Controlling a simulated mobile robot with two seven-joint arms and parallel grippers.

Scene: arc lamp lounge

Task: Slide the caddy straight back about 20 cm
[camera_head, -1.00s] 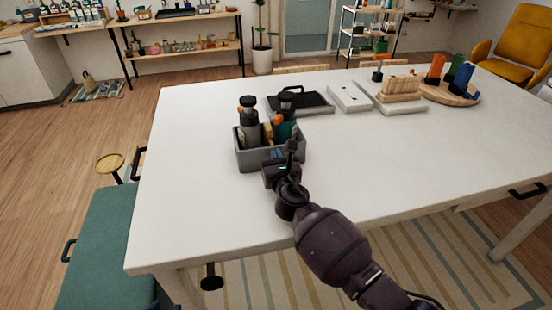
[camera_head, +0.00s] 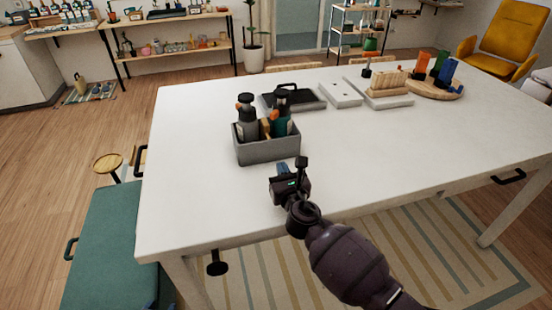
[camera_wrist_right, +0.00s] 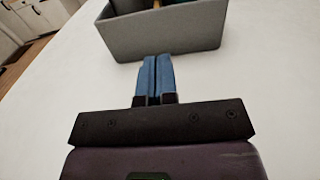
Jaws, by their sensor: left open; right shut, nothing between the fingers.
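The grey caddy (camera_head: 268,152) stands upright on the white table's left part, holding dark bottles with orange parts. Its plain grey wall (camera_wrist_right: 165,34) fills the top of the right wrist view. My right gripper (camera_head: 283,168) is shut and empty, low in front of the caddy's near wall. Its blue fingertips (camera_wrist_right: 155,60) point at that wall; whether they touch it I cannot tell. My left gripper (camera_head: 150,304) seems to show only as blue tips at the bottom edge, mostly cut off, away from the caddy.
Behind the caddy lie a black tray (camera_head: 293,98) and a white board (camera_head: 342,95). A wooden rack (camera_head: 388,83) and a round wooden board (camera_head: 434,90) with coloured items stand further right. The table (camera_head: 400,145) is bare to the caddy's right.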

